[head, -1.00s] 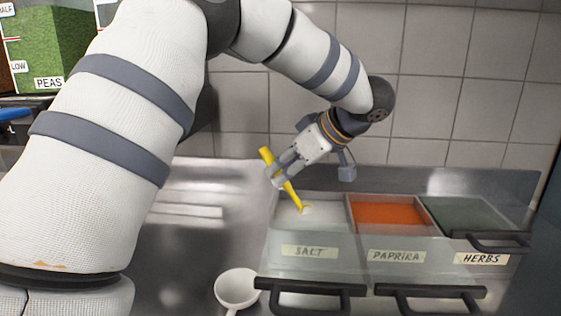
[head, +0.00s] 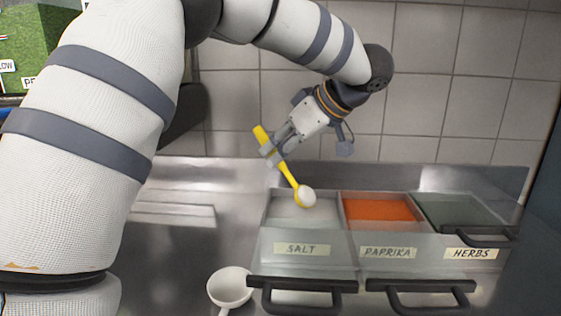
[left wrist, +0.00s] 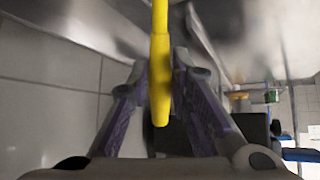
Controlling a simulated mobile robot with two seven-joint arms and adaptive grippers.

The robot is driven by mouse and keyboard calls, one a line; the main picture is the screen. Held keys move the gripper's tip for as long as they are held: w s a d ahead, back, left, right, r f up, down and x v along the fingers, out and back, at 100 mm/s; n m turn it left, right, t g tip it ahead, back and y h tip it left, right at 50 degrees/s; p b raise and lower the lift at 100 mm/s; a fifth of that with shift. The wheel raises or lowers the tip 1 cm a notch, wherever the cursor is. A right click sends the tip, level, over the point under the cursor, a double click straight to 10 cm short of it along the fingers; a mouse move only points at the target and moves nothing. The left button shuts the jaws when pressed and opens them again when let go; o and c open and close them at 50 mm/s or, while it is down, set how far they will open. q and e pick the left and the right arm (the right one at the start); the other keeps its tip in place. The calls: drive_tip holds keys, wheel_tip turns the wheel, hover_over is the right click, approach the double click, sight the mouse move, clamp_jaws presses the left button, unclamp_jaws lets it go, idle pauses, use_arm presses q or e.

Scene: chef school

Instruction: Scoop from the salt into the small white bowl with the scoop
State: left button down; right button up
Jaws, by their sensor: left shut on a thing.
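My left gripper (head: 276,150) is shut on the yellow scoop (head: 289,174) and holds it tilted above the salt container (head: 281,224). The scoop's lower end carries a rounded white heap of salt (head: 306,196). The rest of the white salt lies below it in the open container labelled SALT. In the left wrist view, the fingers (left wrist: 160,85) close on the scoop's yellow handle (left wrist: 160,50); the scoop's head is out of that picture. The small white bowl (head: 230,287) stands on the counter, left of the salt container's front handle. My right gripper is not in view.
Containers of orange paprika (head: 380,208) and dark green herbs (head: 450,207) stand right of the salt. Black handles (head: 302,285) stick out in front. The metal counter (head: 180,250) left of the containers is mostly clear. A tiled wall (head: 420,105) rises behind.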

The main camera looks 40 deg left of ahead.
use_arm(q)
drive_tip(key=shift+a+r, duration=0.2)
drive_tip(key=shift+r, duration=1.7)
drive_tip(key=shift+a+r, duration=0.15)
drive_tip(key=shift+r, duration=1.7)
